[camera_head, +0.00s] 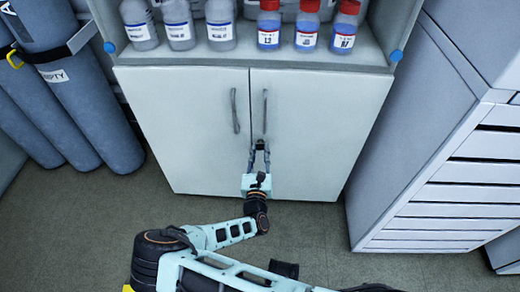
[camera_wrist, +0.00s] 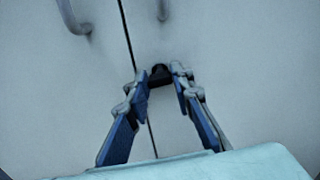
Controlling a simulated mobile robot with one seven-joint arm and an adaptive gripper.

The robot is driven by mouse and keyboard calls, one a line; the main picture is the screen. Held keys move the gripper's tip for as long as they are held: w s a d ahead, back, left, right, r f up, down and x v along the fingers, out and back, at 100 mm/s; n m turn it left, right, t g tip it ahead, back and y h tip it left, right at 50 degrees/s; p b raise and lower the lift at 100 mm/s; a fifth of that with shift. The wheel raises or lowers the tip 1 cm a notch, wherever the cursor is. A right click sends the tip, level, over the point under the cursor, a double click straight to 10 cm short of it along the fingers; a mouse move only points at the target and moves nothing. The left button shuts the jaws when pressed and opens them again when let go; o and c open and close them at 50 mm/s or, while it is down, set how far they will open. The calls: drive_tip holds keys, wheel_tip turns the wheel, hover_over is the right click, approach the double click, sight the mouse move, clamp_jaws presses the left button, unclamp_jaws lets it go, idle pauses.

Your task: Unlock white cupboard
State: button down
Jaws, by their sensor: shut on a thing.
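The white cupboard (camera_head: 185,130) has two doors, both closed, with a dark seam between them. A grey left handle (camera_head: 235,110) and a grey right handle (camera_head: 265,110) stand upright either side of the seam. A small black lock knob (camera_wrist: 160,75) sits on the right door, just right of the seam and below the right handle. My gripper (camera_head: 260,150) is at the door front, with its fingertips closed around the knob, one on each side. The fingers partly hide the knob, so its turned position cannot be told. The wrist view shows the lower ends of both handles.
Clear-blue bottles (camera_head: 180,30) and red-capped bottles (camera_head: 306,30) stand on the open shelf above the doors. Blue-grey gas cylinders (camera_head: 80,100) stand at the left. A grey slatted cabinet (camera_head: 430,190) stands close at the right. Bare floor (camera_head: 90,220) lies in front of the cupboard.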

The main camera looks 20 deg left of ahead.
drive_tip(key=n+p, duration=0.2)
drive_tip(key=n, duration=0.1)
drive_tip(key=shift+r, duration=0.15)
drive_tip(key=n+p, duration=0.1)
drive_tip(key=n, duration=1.2)
drive_tip(key=shift+n, duration=0.4)
drive_tip(key=c, duration=1.7)
unclamp_jaws()
drive_tip(key=shift+s, duration=0.1)
